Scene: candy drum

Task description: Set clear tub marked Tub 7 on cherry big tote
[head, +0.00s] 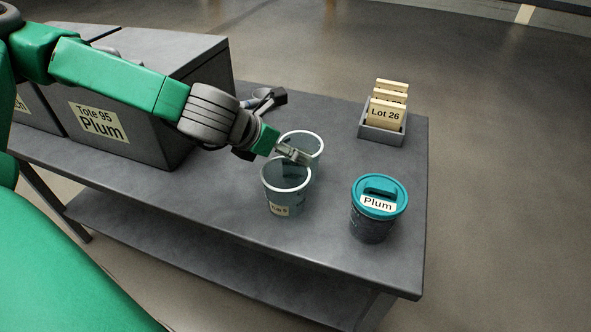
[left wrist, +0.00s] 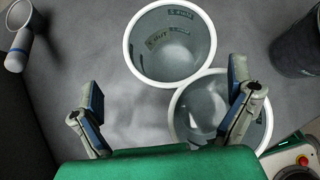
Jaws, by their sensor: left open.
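Two clear tubs with white rims stand close together on the grey table. The front tub (head: 283,193) has a small label whose number I cannot read surely. The rear tub (head: 318,155) is partly hidden by my gripper and the front tub. My left gripper (head: 298,154) is open above the tubs' rims. In the left wrist view the open fingers (left wrist: 166,105) are spread wide; one tub (left wrist: 172,60) lies ahead between them, and the right finger overlaps the other tub (left wrist: 195,110). No tote readable as Cherry is in view. My right gripper is out of view.
A grey tote marked Tote 95 Plum (head: 125,125) stands at left, beside another tote whose label ends in "ch" (head: 20,103). A teal-lidded drum marked Plum (head: 378,205) is to the right. A card holder marked Lot 26 (head: 383,133) stands behind it. A handheld device (head: 268,101) lies behind the tubs.

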